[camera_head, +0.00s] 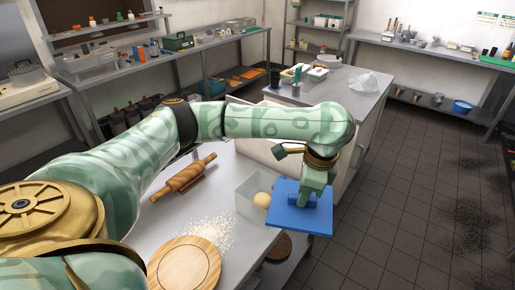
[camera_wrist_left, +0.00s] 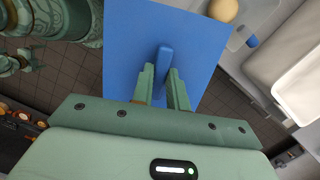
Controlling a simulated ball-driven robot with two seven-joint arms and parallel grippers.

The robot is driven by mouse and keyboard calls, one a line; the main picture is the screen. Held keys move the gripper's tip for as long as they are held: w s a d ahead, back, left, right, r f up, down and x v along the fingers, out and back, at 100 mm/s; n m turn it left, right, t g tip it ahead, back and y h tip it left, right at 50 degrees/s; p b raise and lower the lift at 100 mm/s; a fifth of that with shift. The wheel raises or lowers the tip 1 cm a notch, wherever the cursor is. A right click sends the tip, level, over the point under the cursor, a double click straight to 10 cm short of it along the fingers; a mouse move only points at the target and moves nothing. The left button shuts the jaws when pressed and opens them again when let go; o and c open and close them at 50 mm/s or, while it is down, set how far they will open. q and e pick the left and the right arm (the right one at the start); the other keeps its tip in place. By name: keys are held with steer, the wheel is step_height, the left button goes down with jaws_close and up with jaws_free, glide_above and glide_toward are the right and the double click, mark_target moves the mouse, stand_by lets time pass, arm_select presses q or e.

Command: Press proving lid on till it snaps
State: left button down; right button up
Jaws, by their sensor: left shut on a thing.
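The blue proving lid (camera_head: 287,217) is a flat square plate with a raised handle (camera_wrist_left: 164,58). My left gripper (camera_head: 313,199) is shut on this handle, and the lid also shows in the left wrist view (camera_wrist_left: 205,38). The clear proving box (camera_head: 246,189) stands on the table by its right edge, with a pale dough ball (camera_head: 262,200) inside. The lid is to the right of the dough, hides part of the box and appears to reach past the table edge. The dough also shows in the left wrist view (camera_wrist_left: 223,10). My right gripper is out of view.
A rolling pin (camera_head: 184,178), scattered flour (camera_head: 210,232) and a round wooden board (camera_head: 184,266) lie on the steel table (camera_head: 237,245) left of the box. A white-sided counter (camera_head: 353,88) stands behind. Tiled floor is open to the right.

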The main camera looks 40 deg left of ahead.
arm_select(q)
steer(key=w+a+f+m+t+p, duration=0.1)
steer(key=w+a+m+p, duration=0.1)
steer(key=a+m, duration=0.7)
steer(key=w+a+f+m+t+h+p, duration=0.1)
steer(key=w+a+m, duration=0.3)
steer(key=a+m, duration=0.5)
steer(key=shift+f+m+t+p, duration=0.3)
steer(key=shift+f+m+p, duration=0.25)
steer(key=shift+m, duration=1.75)
steer(key=shift+a, duration=0.1)
step_height(320, 180, down, 7)
steer(key=b, duration=0.2)
steer(key=shift+w+b, duration=0.15)
steer(key=shift+b, duration=0.15)
steer(key=shift+r+p, duration=0.1)
steer(key=shift+p, duration=0.85)
steer(key=shift+f+b, duration=0.7)
steer(key=shift+f, duration=0.45)
